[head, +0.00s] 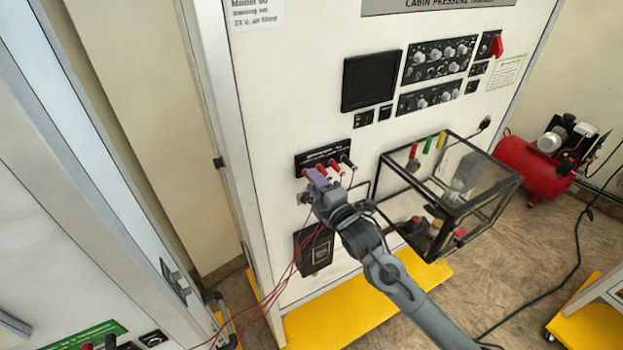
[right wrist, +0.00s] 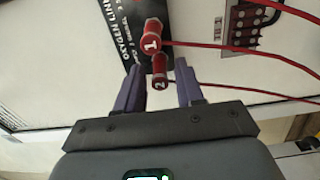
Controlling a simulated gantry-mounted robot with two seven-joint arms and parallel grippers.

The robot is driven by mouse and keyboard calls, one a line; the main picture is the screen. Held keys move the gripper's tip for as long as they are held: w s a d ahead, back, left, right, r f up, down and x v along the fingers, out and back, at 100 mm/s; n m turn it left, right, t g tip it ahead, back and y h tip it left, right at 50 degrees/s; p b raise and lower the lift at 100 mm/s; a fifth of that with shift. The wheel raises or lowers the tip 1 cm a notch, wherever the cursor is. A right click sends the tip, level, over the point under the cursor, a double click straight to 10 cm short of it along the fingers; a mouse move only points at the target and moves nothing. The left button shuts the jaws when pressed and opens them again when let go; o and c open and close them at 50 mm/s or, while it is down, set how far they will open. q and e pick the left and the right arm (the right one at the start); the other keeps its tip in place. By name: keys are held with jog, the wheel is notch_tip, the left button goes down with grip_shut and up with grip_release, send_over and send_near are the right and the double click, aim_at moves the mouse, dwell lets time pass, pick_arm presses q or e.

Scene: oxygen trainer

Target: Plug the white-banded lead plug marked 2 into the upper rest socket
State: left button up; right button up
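The lead plug marked 2 (right wrist: 160,76) is red, with a red lead running off to the right in the right wrist view. It lies between the two purple fingers of my right gripper (right wrist: 158,68), with a visible gap on either side. The fingers are open. A red plug marked 1 (right wrist: 151,38) sits just beyond it. In the head view my right gripper (head: 316,184) is at the black socket strip (head: 312,157) and partly hides the plugs there. I cannot make out a white band or identify the upper rest socket. My left gripper is not in view.
Thin red leads (head: 285,272) hang down to the left. A black-framed clear box (head: 480,196) projects from the panel at right. A red compressor (head: 530,168) stands beyond.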

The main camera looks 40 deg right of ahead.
jog(key=c, duration=0.6)
grip_shut()
jog(key=shift+s, duration=0.15)
jog(key=shift+s+a+p, duration=0.2)
jog(key=shift+s+p, duration=0.1)
jog(key=shift+s, duration=0.85)
jog(key=shift+s+a+p, duration=0.2)
jog(key=shift+s+p, duration=0.1)
jog(key=shift+s, duration=0.85)
